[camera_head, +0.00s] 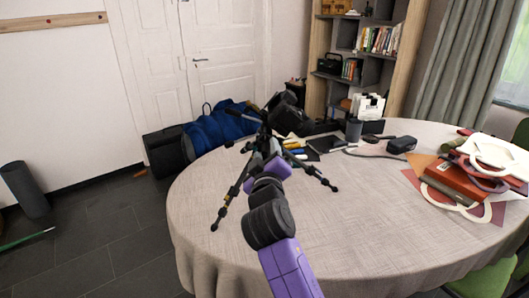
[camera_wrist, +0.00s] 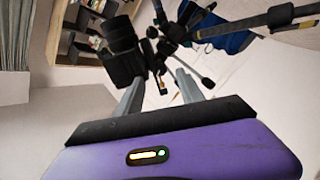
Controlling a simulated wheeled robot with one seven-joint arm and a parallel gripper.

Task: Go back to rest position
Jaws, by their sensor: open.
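A black tripod (camera_head: 232,195) stands on the round table (camera_head: 370,235), its legs spread over the left part of the cloth. My purple and dark grey arm reaches up from the bottom to it and covers part of its middle. In the wrist view my gripper (camera_wrist: 158,92) is open, with its two grey fingers apart. The black tripod head and joints (camera_wrist: 148,55) show just beyond and between the fingertips. I cannot tell whether a finger touches it. In the head view the fingers are hard to make out against the tripod.
Pens, a dark notebook (camera_head: 324,144), a black cup (camera_head: 353,130) and a black case (camera_head: 401,144) lie towards the table's back. Papers and a red book (camera_head: 455,180) are at the right. A blue bag (camera_head: 222,124) is behind the table. The table's front middle is clear.

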